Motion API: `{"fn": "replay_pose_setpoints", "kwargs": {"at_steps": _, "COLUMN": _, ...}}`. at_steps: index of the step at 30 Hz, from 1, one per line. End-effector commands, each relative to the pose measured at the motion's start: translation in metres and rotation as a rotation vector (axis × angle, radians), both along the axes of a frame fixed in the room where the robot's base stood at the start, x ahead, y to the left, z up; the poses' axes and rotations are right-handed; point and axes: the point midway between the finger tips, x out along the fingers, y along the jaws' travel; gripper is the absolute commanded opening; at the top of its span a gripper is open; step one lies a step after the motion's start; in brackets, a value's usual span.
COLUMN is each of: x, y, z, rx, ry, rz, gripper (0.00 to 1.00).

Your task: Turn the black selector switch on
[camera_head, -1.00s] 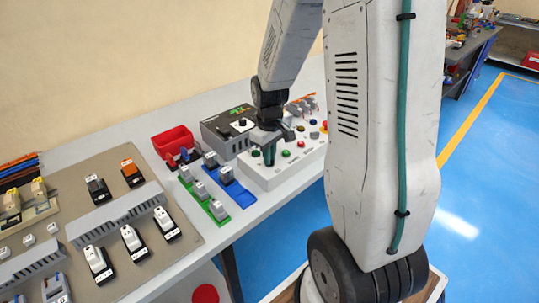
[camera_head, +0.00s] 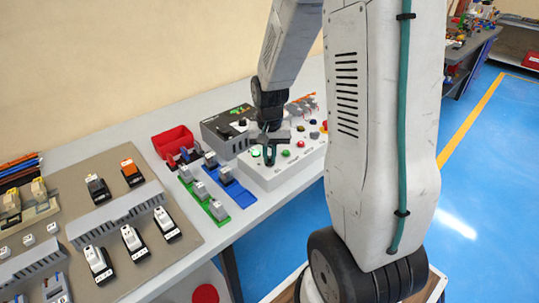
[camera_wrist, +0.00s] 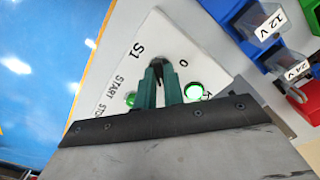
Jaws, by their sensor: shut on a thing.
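The black selector switch (camera_wrist: 158,68) shows in the wrist view between my fingertips, on a white control panel (camera_wrist: 162,32) beside the marks "S1" and "0". My gripper (camera_wrist: 159,72) has teal fingers shut on the switch knob, and they hide much of it. In the head view my gripper (camera_head: 269,158) reaches down onto the panel (camera_head: 268,180) and covers the switch. A green lamp (camera_wrist: 194,92) next to the fingers glows brightly; it also shows in the head view (camera_head: 255,153). A second green button (camera_wrist: 130,100) sits on the other side of the fingers, by "START".
A red button (camera_head: 286,153) and other controls are close to the right of my gripper. A grey box (camera_head: 222,138) stands behind. A red bin (camera_head: 173,141) and rails with small blocks (camera_head: 204,194) lie left on the table. Floor at right is clear.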

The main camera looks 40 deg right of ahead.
Motion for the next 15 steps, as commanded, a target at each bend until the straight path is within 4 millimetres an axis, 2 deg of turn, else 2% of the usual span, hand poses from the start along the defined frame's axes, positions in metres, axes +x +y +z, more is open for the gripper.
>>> {"fn": "replay_pose_setpoints", "kwargs": {"at_steps": 15, "x": 0.0014, "y": -0.0005, "z": 0.0011, "rx": -0.001, "ry": -0.004, "rz": -0.096, "gripper": 0.00}}
